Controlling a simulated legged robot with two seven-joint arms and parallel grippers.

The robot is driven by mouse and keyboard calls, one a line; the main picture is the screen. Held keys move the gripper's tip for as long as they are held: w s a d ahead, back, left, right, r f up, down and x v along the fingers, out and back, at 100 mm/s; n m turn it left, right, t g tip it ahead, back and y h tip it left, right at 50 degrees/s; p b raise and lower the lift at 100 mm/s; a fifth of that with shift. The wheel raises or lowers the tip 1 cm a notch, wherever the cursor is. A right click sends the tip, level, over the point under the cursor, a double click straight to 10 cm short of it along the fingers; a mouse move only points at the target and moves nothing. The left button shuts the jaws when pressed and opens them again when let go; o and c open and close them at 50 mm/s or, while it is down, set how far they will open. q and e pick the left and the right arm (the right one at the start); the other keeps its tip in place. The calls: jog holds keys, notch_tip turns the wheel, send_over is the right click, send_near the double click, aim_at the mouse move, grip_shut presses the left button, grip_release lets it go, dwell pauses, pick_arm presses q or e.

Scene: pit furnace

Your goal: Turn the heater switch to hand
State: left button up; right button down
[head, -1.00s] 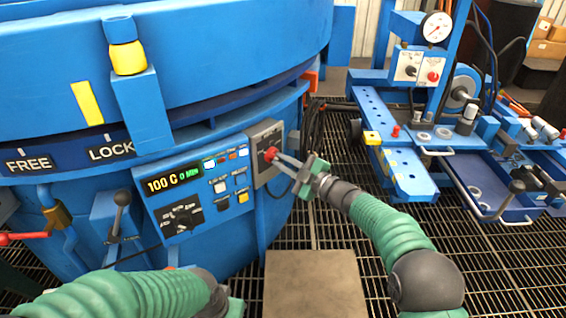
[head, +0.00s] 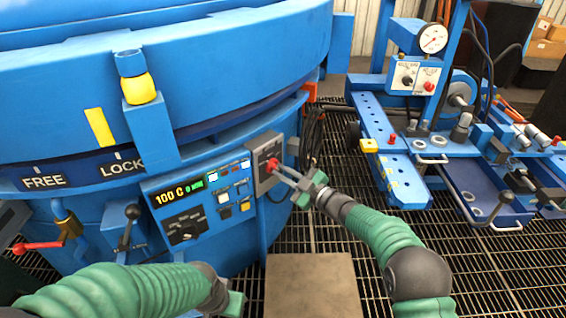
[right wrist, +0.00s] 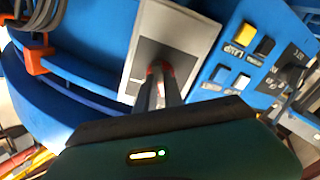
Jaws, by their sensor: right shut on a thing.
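The heater switch is a red knob (head: 272,165) on a grey plate (head: 262,152) at the right end of the furnace's control panel. My right gripper (head: 277,170) is shut on the red knob. In the right wrist view the fingers (right wrist: 159,85) meet at the knob on the grey switch box (right wrist: 178,35), and they hide most of it. I cannot read the switch position or its labels. My left gripper (head: 232,302) is low in the head view, beside the furnace and apart from the panel. Its fingers do not show clearly.
The panel (head: 205,205) has a display reading 100 C, a black dial (head: 185,228) and several buttons. A lever (head: 130,225) stands left of it. A brown plate (head: 312,285) lies on the grating. A blue workbench (head: 400,160) with a gauge stands at right.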

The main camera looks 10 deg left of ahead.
jog(key=m+p, duration=0.3)
jog(key=p, duration=0.1)
jog(key=shift+s+r+m, duration=0.1)
jog(key=shift+r+m, duration=0.05)
jog(key=shift+m, duration=0.25)
jog(key=m+p, duration=0.3)
jog(key=shift+m, duration=0.3)
jog(key=m+p, duration=0.1)
jog(key=m, duration=0.3)
jog(key=shift+f+m+p, duration=0.2)
jog(key=shift+m+p, duration=0.1)
jog(key=shift+p, duration=0.05)
pick_arm(q)
jog(key=w+v, duration=0.2)
jog(key=v, duration=0.8)
jog(key=shift+r+p, duration=0.35)
jog(key=shift+r, duration=0.25)
pick_arm(e)
jog(key=m, duration=0.4)
jog(key=shift+m, duration=0.3)
jog(key=shift+d, duration=0.1)
jog(key=c, duration=1.5)
grip_release()
jog(key=shift+f, duration=0.1)
pick_arm(q)
jog(key=shift+w, duration=0.15)
pick_arm(e)
jog(key=shift+o, duration=0.2)
